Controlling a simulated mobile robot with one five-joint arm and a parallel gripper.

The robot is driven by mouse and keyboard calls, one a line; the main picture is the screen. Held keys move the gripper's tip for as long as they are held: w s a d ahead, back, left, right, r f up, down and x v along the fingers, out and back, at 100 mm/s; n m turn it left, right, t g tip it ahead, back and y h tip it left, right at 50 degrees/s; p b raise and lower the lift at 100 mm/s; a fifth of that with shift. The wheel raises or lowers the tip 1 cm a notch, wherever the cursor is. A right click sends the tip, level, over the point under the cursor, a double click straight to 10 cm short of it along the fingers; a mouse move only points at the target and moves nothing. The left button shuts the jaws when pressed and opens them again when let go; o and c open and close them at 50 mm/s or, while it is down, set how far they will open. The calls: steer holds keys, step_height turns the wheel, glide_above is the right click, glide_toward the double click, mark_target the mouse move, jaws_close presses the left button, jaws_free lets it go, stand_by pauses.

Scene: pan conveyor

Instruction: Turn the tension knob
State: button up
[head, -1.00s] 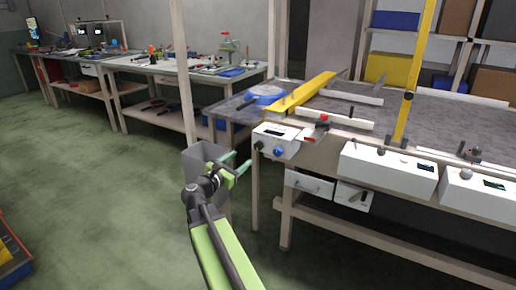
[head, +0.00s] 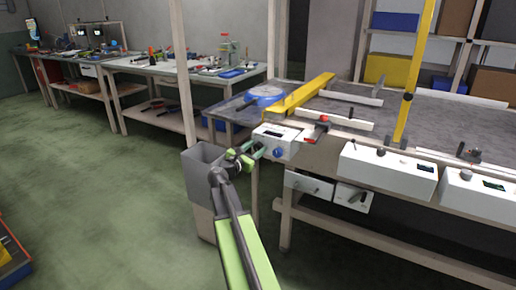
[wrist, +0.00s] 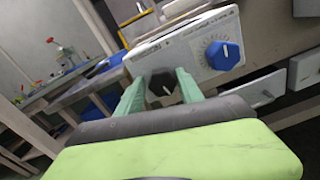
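A white control box (head: 283,132) is mounted at the near left corner of the grey conveyor table. It carries a blue knob (head: 279,153), which shows in the wrist view with a white pointer and dial marks (wrist: 222,54). A black knob (wrist: 163,87) sits left of the blue one. My gripper (head: 255,150) is at the left part of the box front. In the wrist view its two green fingers (wrist: 160,88) are open, one on each side of the black knob. I cannot tell whether they touch it. The lettering is too small to read, so which knob is tension is unclear.
A grey bin (head: 199,172) stands beside my arm. More white boxes with knobs (head: 388,172) line the table front to the right. A yellow bar (head: 305,93) and a blue round piece (head: 268,91) lie behind the box. Floor on the left is free.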

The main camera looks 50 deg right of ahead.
jaws_close()
steer(key=shift+w+d+r, duration=0.1)
steer(key=shift+d+r, duration=0.05)
steer(key=shift+d, duration=0.3)
steer(key=shift+a, duration=0.4)
steer(key=shift+a+m, duration=0.15)
steer(key=shift+m, duration=2.75)
steer(key=shift+o, duration=1.6)
jaws_free()
steer(key=shift+o, duration=0.2)
